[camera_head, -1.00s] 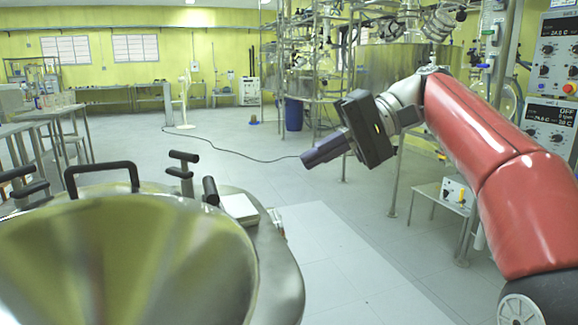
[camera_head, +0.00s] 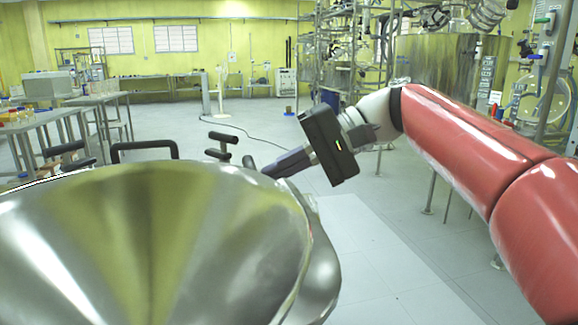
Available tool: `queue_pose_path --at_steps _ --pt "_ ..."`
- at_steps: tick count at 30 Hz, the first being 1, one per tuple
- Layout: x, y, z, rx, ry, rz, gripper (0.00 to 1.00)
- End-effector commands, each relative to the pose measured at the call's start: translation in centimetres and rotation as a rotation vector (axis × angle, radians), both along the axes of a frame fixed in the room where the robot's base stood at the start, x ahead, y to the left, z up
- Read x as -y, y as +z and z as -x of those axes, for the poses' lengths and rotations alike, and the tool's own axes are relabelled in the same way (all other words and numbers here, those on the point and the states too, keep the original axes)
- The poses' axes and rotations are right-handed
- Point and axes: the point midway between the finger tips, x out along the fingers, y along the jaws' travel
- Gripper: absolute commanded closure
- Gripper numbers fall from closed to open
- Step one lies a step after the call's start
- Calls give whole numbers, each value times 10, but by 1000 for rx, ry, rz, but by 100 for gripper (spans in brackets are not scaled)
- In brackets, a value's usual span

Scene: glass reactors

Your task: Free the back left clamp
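A large shiny metal bowl-shaped vessel part (camera_head: 150,235) fills the lower left. Black T-shaped clamp handles (camera_head: 222,138) stand behind its rim, right of the middle. Another black clamp handle (camera_head: 248,162) is just beside my fingertips. More black bar handles (camera_head: 62,149) show at the back left of the rim. The lower parts of the clamps are hidden behind the bowl. My gripper (camera_head: 268,172) points left and down at the bowl's back right rim. Its fingers look like one dark bar from this side, so I cannot tell their opening or any contact.
A black arched handle (camera_head: 145,147) rises behind the bowl. Tables (camera_head: 105,97) stand at the far left. A steel tank (camera_head: 440,62) and metal racks stand at the right back. The floor (camera_head: 400,255) right of the vessel is clear.

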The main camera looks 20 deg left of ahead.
Motion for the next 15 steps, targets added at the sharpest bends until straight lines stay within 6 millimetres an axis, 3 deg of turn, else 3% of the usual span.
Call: queue_pose_path --at_steps 7,15 --pt "-1 -1 3 3 -26 2 100" --pt "-7 -2 15 4 -230 2 100"
